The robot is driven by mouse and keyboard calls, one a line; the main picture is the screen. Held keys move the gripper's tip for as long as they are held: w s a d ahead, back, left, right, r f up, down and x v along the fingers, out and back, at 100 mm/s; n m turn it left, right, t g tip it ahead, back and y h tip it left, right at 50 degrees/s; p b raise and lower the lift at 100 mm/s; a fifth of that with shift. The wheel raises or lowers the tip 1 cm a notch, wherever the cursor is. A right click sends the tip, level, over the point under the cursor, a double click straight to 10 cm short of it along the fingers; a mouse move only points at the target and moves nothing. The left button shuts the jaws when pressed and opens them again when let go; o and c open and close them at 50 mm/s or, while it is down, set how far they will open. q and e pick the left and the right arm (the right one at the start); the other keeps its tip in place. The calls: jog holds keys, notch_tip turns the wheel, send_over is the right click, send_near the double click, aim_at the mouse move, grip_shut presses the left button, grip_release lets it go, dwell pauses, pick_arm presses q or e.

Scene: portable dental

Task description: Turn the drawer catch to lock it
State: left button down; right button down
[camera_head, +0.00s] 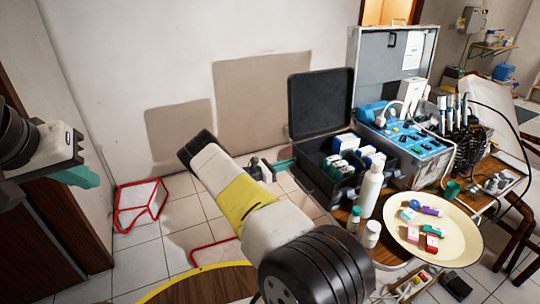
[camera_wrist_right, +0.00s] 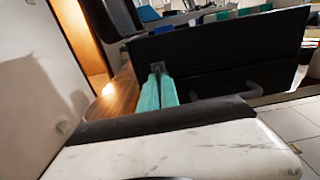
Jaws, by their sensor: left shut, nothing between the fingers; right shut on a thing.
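A small dark catch (camera_wrist_right: 157,67) shows at the fingertips of my right gripper in the right wrist view. It is on or against the side of the black case (camera_wrist_right: 225,60); its exact turn is hard to tell. My right gripper (camera_head: 284,163) has teal fingers closed on the catch, and the fingers show again in the wrist view (camera_wrist_right: 158,78). In the head view the catch is too small to make out beside the black case (camera_head: 318,182). My left gripper (camera_head: 88,178) is shut and empty at the far left, well away from the case.
The black case has its lid up and holds several small boxes. White bottles (camera_head: 370,190) and a cream plate (camera_head: 432,252) with small coloured items stand close by. A blue control unit (camera_head: 405,140) is behind.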

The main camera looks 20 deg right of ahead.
jog(key=c, duration=1.6)
grip_release()
jog(key=shift+a, duration=0.15)
jog(key=a, duration=0.7)
jog(key=shift+s+a, duration=0.25)
jog(key=shift+s, duration=0.05)
jog(key=s+a+r+m+g+y, duration=0.2)
jog(key=s+r+m+y, duration=0.4)
jog(key=r, duration=0.4)
jog(key=s+a+r+m+g+y, duration=0.1)
jog(key=s+a+r+m+y, duration=0.1)
jog(key=s+r+m+y, duration=0.65)
jog(key=s+a+r+m+t+y, duration=0.2)
jog(key=s+a+r+t, duration=0.2)
jog(key=s+a+r, duration=0.3)
jog(key=s+a+r+m+t+y, duration=0.2)
jog(key=s+a+r+t+y, duration=0.1)
jog(key=s+a+r, duration=0.5)
jog(key=s+r+t, duration=0.1)
jog(key=s+r, duration=0.2)
jog(key=s, duration=0.2)
jog(key=shift+s+y, duration=0.2)
jog(key=shift+y, duration=0.15)
